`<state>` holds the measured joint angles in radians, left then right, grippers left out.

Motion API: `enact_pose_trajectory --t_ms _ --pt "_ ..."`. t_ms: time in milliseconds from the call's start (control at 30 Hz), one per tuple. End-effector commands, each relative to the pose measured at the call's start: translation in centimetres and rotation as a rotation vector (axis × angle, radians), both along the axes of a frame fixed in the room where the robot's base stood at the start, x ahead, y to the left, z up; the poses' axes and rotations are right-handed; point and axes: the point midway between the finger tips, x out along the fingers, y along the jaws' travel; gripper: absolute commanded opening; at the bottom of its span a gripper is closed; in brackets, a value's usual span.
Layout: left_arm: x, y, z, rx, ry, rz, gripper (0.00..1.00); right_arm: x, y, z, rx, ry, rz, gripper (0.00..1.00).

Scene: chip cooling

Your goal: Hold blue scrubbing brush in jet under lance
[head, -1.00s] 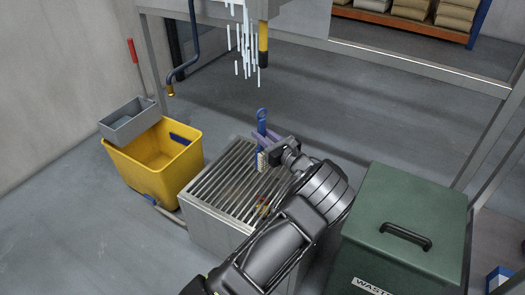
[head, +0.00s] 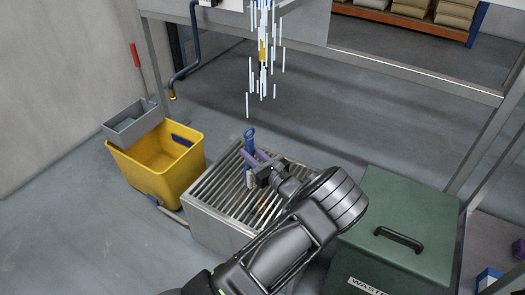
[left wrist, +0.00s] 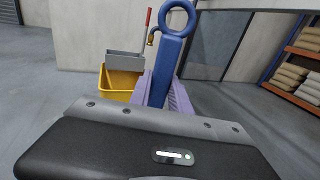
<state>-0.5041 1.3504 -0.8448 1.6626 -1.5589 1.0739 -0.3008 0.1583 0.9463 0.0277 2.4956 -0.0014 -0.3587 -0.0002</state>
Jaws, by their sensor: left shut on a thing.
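The blue scrubbing brush (head: 249,139) is upright in my left gripper (head: 257,160), ring end up and pale bristles down, over the slatted metal grate (head: 213,211). The gripper's purple fingers are shut on its handle. In the left wrist view the blue handle (left wrist: 164,65) and its ring stand up between the fingers. The lance (head: 262,50), yellow and partly hidden, hangs above in the picture. White jet streaks (head: 249,105) fall around it and end just above the brush in the picture. I see no streak touching the brush, and cannot tell their depth.
A yellow bucket (head: 188,165) with a grey wringer (head: 132,124) stands left of the grate. A green waste bin (head: 425,215) stands to its right. A blue hose (head: 192,50) hangs at the upper left. Open floor lies behind the grate.

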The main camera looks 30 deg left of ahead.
Motion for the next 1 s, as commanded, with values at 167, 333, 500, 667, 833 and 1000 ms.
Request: enact_pose_trajectory --t_ms 167,333,500,667,833,1000 --pt "-2.0 -0.1 0.4 0.002 0.002 0.000 0.00 0.0 0.0 1.5 0.000 0.000 0.001 0.36" --pt "-3.8 -0.1 0.4 0.002 0.002 0.000 0.00 0.0 0.0 2.5 0.000 -0.001 0.002 0.36" --pt "-5.7 -0.1 0.4 0.002 0.002 0.000 0.00 0.0 0.0 3.5 0.000 -0.001 0.003 0.36" --pt "-7.4 -0.2 0.3 0.001 0.003 -0.001 0.00 0.0 0.0 4.3 0.000 -0.001 0.003 0.36" --pt "-8.5 -0.2 0.2 0.001 0.001 -0.001 0.00 0.0 0.0 4.7 0.000 -0.001 0.003 0.36" --pt "-8.7 -0.2 0.0 0.001 0.000 0.000 0.00 0.0 0.0 4.7 0.000 -0.001 0.003 0.36"
